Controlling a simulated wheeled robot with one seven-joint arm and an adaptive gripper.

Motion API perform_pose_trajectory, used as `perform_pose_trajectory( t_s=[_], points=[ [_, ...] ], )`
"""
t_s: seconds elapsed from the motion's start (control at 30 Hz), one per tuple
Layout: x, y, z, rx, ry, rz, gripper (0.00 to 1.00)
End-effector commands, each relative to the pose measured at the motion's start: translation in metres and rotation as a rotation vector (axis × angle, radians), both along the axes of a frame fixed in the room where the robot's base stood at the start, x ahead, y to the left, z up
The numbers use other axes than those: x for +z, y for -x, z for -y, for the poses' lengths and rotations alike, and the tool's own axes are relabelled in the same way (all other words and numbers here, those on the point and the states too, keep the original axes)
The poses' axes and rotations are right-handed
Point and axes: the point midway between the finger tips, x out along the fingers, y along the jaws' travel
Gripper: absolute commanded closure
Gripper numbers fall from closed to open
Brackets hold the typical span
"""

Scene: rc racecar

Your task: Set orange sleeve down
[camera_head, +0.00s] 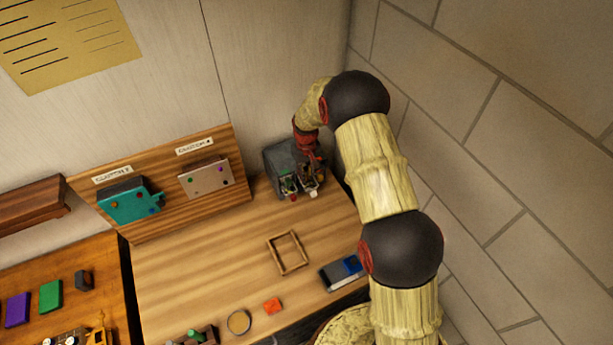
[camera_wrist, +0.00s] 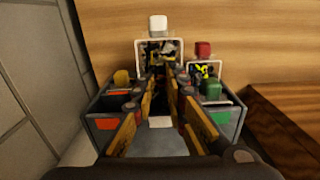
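My gripper (camera_wrist: 161,76) reaches down into a grey divided caddy (camera_head: 279,157) at the back right corner of the bench. In the wrist view, its two brown fingers have a gap between them, with no clearly held object there. No orange sleeve can be surely made out. A small orange piece (camera_head: 273,306) lies on the bench near the front. An orange-red panel (camera_wrist: 107,124) shows on the caddy's left front in the wrist view.
The caddy holds white-framed pieces (camera_wrist: 204,69) and red, green, yellow and white-topped items. A wooden frame (camera_head: 288,253), a dark case with a blue part (camera_head: 344,271) and a round ring (camera_head: 239,322) lie on the bench. The stone wall is close on the right.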

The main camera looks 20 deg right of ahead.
Motion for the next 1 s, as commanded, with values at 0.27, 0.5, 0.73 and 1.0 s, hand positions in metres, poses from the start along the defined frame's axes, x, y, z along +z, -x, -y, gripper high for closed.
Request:
perform_pose_trajectory(
  t_s=[0.27,0.5,0.73,1.0],
  points=[
    [0.002,0.002,0.000,0.000,0.000,-0.004,0.83],
    [0.039,0.000,0.000,0.000,0.000,0.002,0.83],
    [0.087,0.000,-0.001,0.000,0.000,0.001,0.83],
    [0.118,0.001,-0.001,0.000,0.000,-0.002,0.83]
  ],
)
